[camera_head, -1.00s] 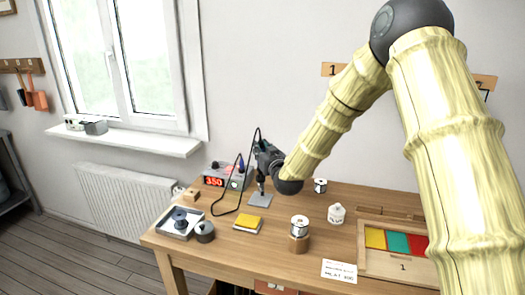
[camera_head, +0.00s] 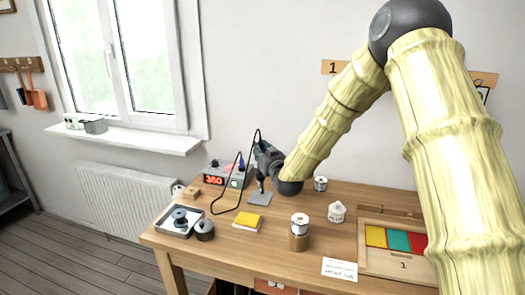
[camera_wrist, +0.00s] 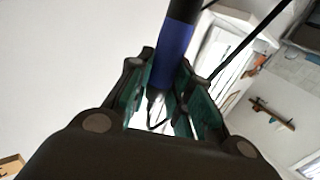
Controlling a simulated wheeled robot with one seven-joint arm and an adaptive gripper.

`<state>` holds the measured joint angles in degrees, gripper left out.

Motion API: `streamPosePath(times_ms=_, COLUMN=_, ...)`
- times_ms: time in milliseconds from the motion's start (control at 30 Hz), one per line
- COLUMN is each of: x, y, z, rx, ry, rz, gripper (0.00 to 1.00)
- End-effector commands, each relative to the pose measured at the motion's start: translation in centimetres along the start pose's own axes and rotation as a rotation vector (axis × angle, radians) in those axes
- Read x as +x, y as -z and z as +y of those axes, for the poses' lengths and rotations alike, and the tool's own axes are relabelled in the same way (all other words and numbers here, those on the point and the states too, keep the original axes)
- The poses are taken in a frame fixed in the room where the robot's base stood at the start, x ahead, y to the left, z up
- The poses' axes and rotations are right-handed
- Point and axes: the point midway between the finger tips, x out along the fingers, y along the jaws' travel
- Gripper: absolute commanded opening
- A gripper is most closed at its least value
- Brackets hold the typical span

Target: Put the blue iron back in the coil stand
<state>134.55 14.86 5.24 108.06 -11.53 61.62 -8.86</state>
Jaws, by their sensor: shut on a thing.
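The blue iron (camera_wrist: 174,52) has a blue handle with a black upper end. In the wrist view it stands between the two finger pads of my gripper (camera_wrist: 160,98), which is shut on it. In the head view my gripper (camera_head: 266,157) is over the back left part of the workbench, and it mostly hides the iron. Below it a grey plate (camera_head: 260,199) lies on the bench, with a thin dark upright shape above it. The plate looks like the base of the coil stand, but I cannot make out the coil or whether the iron touches it.
A soldering station (camera_head: 214,180) with a red display stands left of my gripper, and a black cable loops near it. A yellow sponge (camera_head: 247,222), a tray (camera_head: 172,232) with spools, a can (camera_head: 299,221), a white jar (camera_head: 336,213) and a sorting box (camera_head: 372,263) stand on the bench.

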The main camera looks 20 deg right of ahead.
Motion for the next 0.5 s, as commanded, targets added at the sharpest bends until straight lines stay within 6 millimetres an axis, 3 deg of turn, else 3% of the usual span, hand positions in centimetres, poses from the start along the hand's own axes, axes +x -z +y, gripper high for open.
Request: streamPosePath(times_ms=500, x=0.01, y=-1.04, z=0.00, rx=0.000, ry=0.000, rz=0.000, gripper=0.00)
